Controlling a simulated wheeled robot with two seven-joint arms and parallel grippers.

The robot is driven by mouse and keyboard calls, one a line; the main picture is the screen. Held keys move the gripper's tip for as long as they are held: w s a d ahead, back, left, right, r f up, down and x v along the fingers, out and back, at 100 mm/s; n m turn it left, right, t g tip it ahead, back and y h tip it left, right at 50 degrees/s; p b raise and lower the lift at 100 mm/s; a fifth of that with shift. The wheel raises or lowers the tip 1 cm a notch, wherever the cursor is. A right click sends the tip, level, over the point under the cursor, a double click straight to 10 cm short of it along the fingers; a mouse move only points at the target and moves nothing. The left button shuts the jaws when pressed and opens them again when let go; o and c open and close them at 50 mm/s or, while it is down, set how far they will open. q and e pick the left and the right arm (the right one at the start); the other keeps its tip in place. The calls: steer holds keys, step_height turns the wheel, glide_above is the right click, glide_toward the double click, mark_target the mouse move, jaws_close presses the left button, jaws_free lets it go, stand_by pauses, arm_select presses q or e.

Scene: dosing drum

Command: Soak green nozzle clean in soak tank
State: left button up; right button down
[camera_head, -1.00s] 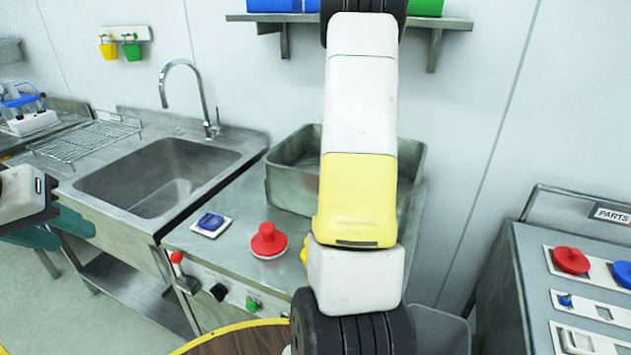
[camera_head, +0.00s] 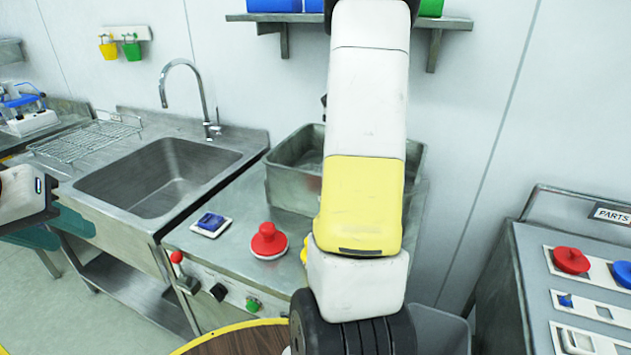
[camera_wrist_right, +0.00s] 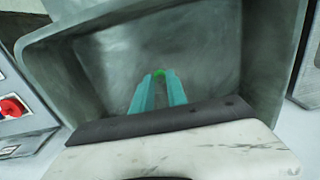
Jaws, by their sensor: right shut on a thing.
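The soak tank, a grey metal tub (camera_head: 290,165), stands on the steel counter in the head view, partly hidden behind my right arm. In the right wrist view a grey tub (camera_wrist_right: 215,60) fills most of the picture. My right gripper (camera_wrist_right: 159,78) points its teal fingers over the inside of that tub. It is shut on the green nozzle (camera_wrist_right: 158,72), of which only a small green bit shows at the fingertips. I cannot tell whether the nozzle touches liquid. My left gripper (camera_head: 52,232) is at the left edge in the head view, fingers apart, empty, in front of the sink.
A red knob (camera_head: 268,240) and a blue switch (camera_head: 210,222) sit on the counter before the tank. The sink (camera_head: 160,178) with its tap is to the left. A grey cabinet marked PARTS (camera_head: 520,290) stands right. Small buckets (camera_head: 132,50) hang on the wall.

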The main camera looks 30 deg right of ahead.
steer(key=shift+r, duration=3.1)
steer(key=shift+r, duration=1.95)
